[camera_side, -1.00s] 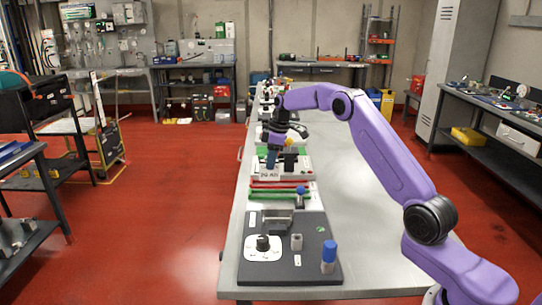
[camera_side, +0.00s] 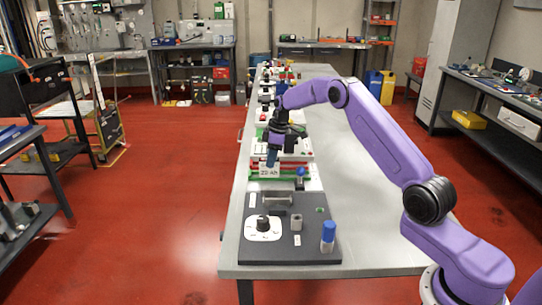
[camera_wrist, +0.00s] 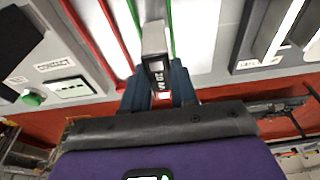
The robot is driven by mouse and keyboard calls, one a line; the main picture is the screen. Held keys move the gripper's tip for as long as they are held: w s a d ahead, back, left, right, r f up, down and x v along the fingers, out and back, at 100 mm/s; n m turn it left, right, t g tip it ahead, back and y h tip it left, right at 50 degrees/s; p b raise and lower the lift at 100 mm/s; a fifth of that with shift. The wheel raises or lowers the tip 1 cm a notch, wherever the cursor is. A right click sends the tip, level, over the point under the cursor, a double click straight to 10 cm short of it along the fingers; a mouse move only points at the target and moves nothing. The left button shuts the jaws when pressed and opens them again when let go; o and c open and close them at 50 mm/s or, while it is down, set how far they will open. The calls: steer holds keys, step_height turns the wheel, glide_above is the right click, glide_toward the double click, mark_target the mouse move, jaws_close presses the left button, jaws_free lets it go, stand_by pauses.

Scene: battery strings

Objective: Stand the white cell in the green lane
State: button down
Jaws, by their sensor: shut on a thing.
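The white cell is held in my gripper (camera_side: 272,158), whose blue fingers are shut on its sides. In the side view the cell's white face (camera_side: 269,171) is marked 20 Ah. In the wrist view the cell (camera_wrist: 154,42) is a pale block with a dark labelled end, between the two fingertips (camera_wrist: 158,85). The green lane's rails (camera_wrist: 171,28) show on both sides of the cell in the wrist view. In the side view a green rail (camera_side: 286,179) shows just beside and below the cell. I cannot tell whether the cell touches the lane floor.
Red rails (camera_wrist: 80,32) lie left of the green ones in the wrist view. A dark panel (camera_side: 250,249) with a dial (camera_side: 263,228) and a blue-capped cylinder (camera_side: 328,236) lies nearer the camera. The table's right side is clear.

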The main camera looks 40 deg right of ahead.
steer(key=shift+f, duration=0.15)
stand_by(0.7)
steer(key=c, duration=0.8)
jaws_free()
step_height(320, 180, up, 17)
steer(key=s+d, duration=0.2)
steer(key=shift+s+d, duration=0.25)
steer(key=shift+a, duration=0.1)
